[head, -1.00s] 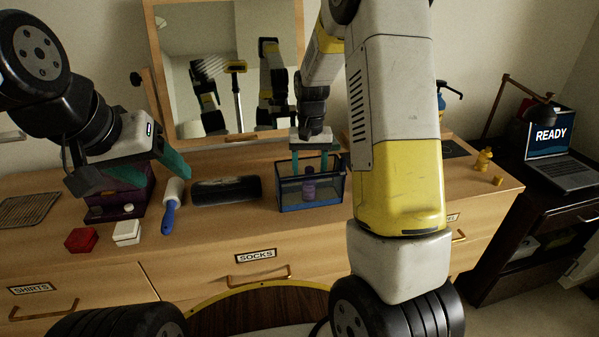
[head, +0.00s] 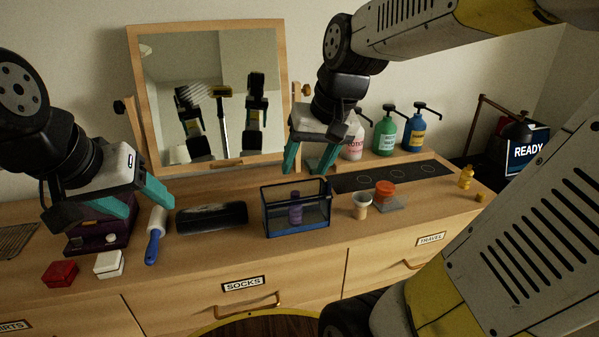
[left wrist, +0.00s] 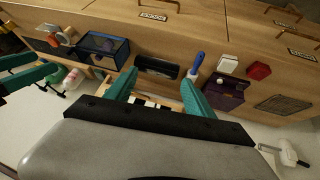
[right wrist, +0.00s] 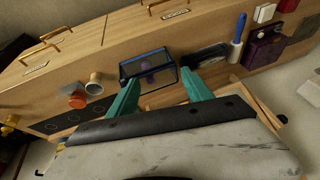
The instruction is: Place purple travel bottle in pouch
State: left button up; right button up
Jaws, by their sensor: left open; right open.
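The purple travel bottle (head: 295,208) stands upright inside the clear-sided blue pouch (head: 285,232) on the dresser. The pouch also shows in the right wrist view (right wrist: 133,69), with the purple bottle (right wrist: 147,67) in it. My right gripper (head: 308,172) is open and empty, above and behind the pouch, apart from the bottle. My left gripper (head: 108,215) is open and empty at the left, over the dark purple box (head: 92,240).
A black case (head: 211,217) and a lint roller (head: 155,236) lie left of the pouch. Red (head: 60,274) and white (head: 108,264) boxes sit at front left. A beige cup (head: 361,206) and orange-lidded jar (head: 385,192) stand right. Pump bottles (head: 385,133) and a mirror (head: 215,90) stand behind.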

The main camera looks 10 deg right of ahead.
jog(key=s+t, duration=0.1)
jog(key=s, duration=0.6)
jog(key=shift+s+a+r+n+t, duration=0.15)
jog(key=shift+a+r+n+t, duration=0.2)
jog(key=shift+n+t, duration=0.05)
